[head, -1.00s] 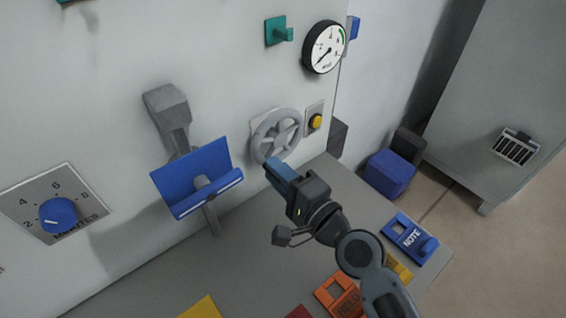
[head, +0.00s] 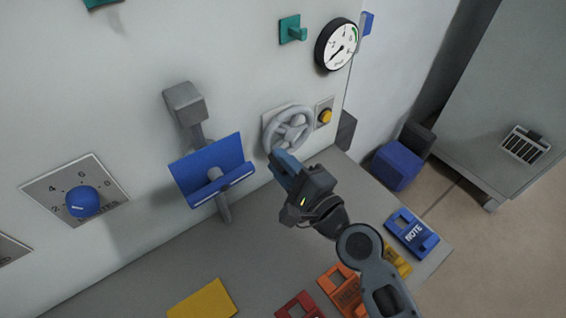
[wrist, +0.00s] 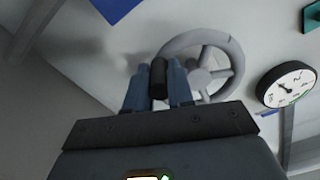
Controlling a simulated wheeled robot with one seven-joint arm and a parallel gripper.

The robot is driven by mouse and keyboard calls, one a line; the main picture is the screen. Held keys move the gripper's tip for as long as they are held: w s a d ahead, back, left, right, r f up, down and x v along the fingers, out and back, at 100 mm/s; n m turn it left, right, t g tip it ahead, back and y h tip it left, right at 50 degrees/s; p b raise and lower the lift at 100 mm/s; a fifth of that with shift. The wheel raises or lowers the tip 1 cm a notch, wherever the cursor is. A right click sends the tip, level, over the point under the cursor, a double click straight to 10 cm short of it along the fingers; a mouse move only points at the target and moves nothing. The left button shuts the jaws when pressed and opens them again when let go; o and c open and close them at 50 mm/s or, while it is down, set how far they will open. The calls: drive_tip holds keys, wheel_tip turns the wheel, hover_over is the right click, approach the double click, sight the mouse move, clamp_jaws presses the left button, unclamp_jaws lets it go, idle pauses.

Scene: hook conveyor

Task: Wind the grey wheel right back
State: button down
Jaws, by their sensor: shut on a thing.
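The grey wheel (head: 289,131) is a spoked handwheel on the pale wall, left of a yellow button. It also shows in the wrist view (wrist: 200,76). A dark cylindrical handle (wrist: 158,76) stands at the left part of its rim. My gripper (head: 277,160) is at the lower left of the wheel. In the wrist view its two blue fingers (wrist: 158,88) are shut on the handle, one on each side. In the head view the fingers hide the handle and part of the lower rim.
A round gauge (head: 337,45) and a green hook (head: 292,30) are above the wheel. A blue tray-like holder (head: 210,168) on a grey lever juts out to the left. The grey ledge below holds a blue NOTE block (head: 411,231) and several coloured pieces.

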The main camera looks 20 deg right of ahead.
drive_tip(key=c, duration=1)
unclamp_jaws()
drive_tip(key=shift+b+v, duration=1.35)
drive_tip(key=shift+v, duration=2.55)
